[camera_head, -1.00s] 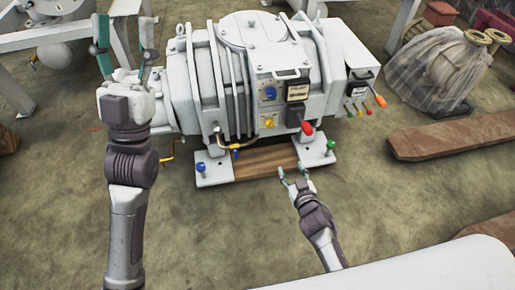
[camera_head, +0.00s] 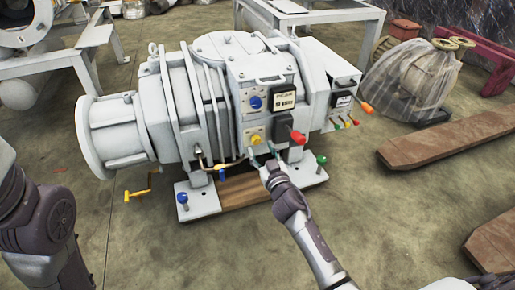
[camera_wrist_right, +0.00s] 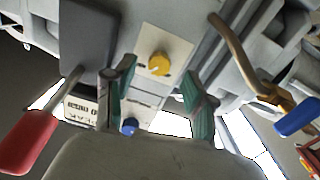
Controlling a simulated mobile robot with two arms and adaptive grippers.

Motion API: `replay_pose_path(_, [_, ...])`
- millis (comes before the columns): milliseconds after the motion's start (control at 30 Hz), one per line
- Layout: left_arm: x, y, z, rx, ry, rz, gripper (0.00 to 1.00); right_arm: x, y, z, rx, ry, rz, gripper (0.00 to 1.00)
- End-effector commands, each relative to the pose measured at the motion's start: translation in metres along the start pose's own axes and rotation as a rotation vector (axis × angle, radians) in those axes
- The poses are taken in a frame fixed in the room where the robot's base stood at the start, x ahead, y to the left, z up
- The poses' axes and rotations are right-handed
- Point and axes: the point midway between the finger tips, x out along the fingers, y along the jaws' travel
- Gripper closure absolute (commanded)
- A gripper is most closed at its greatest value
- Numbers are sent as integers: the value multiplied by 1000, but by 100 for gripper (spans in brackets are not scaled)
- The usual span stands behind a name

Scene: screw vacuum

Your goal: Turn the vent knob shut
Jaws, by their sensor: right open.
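The white screw vacuum machine (camera_head: 205,85) stands on the floor. Its front panel carries a yellow knob (camera_head: 255,138) on a pale plate and a blue knob (camera_head: 256,102) above it. Which one is the vent knob I cannot read. My right gripper (camera_head: 263,157) is open and empty, just below the yellow knob. In the right wrist view the yellow knob (camera_wrist_right: 159,63) lies ahead, between the directions of the two green fingertips (camera_wrist_right: 158,80), apparently not touched. The blue knob (camera_wrist_right: 129,126) shows beyond, past the left finger. My left gripper is out of view; only my left arm shows.
A red-handled switch (camera_head: 297,137) sits right of the yellow knob, close to the gripper; its red handle (camera_wrist_right: 28,140) shows in the wrist view. A curved brass pipe (camera_head: 228,165) runs left of the gripper. Wooden beams (camera_head: 445,138) lie on the floor at right.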

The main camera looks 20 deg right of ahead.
Motion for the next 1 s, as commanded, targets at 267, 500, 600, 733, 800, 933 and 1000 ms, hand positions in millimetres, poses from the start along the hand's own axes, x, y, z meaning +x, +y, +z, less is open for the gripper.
replay_pose_path(267, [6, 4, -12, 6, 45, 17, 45, 36, 0, 1, -2, 0, 1, 45])
replay_pose_path(500, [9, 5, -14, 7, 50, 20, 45, 41, 0, 0, -1, -2, 1, 45])
replay_pose_path(600, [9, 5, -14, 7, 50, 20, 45, 41, 0, 0, -1, -2, 1, 45])
replay_pose_path(733, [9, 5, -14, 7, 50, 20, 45, 41, 0, 0, -1, -2, 1, 61])
replay_pose_path(800, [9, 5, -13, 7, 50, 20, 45, 41, 0, 0, 0, -1, 0, 73])
replay_pose_path(933, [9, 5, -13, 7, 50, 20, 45, 41, 0, 0, 0, -1, 0, 95])
replay_pose_path(1000, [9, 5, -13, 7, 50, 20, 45, 41, 0, 0, 0, -1, 0, 100])
